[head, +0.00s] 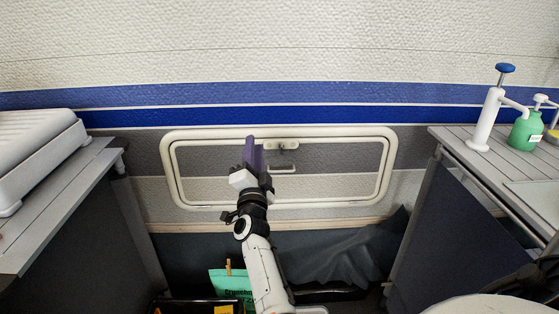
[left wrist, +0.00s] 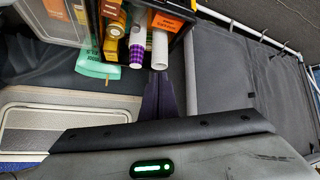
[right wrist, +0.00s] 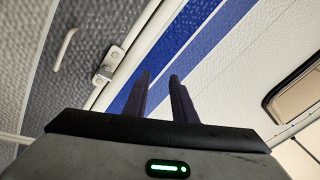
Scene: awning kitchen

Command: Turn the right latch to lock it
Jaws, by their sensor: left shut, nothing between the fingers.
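A small metal latch (head: 287,147) sits at the top of the white-framed hatch (head: 390,165) in the striped wall, just above a pale handle (head: 282,169). The latch (right wrist: 108,65) and the handle (right wrist: 66,48) also show in the right wrist view, left of the fingers. My right gripper (head: 254,150) is in front of the hatch, left of the latch. Its fingers (right wrist: 160,82) stand apart with nothing between them, not touching the latch. It hides part of the upper hatch frame. My left gripper (left wrist: 157,85) is shut and empty, away from the latch.
A white box (head: 40,150) is on the left counter. A dark crate with cups and packets (left wrist: 150,30) is low down near my left gripper.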

